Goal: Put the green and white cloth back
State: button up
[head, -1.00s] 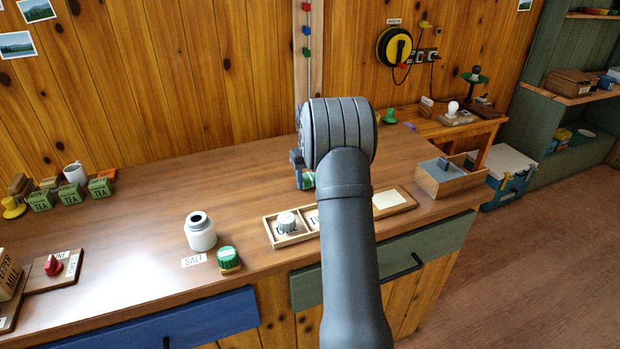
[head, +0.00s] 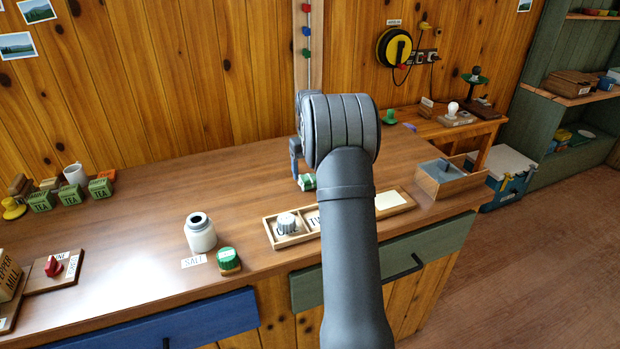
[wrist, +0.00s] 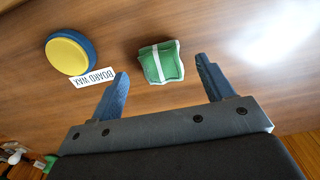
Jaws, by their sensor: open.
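The green and white cloth (wrist: 163,64) lies folded on the wooden counter, in front of my gripper in the wrist view. In the head view the cloth (head: 306,182) shows as a small patch just left of my arm, behind the sectioned tray. My gripper (wrist: 162,76) is open, with its two blue fingers apart. In the wrist view the cloth appears between and beyond the fingertips, with nothing held. In the head view my arm hides most of the gripper.
A yellow and blue round tin (wrist: 70,53) sits by a BOARD WAX label (wrist: 93,78), left of the cloth in the wrist view. The sectioned wooden tray (head: 270,232), a white jar (head: 201,236) and a lidded box (head: 470,182) stand on the counter. The counter's left middle is clear.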

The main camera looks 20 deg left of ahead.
notch_tip(320, 180, up, 8)
dwell(0.5)
jog(key=shift+f, duration=4)
jog(key=shift+f, duration=0.1)
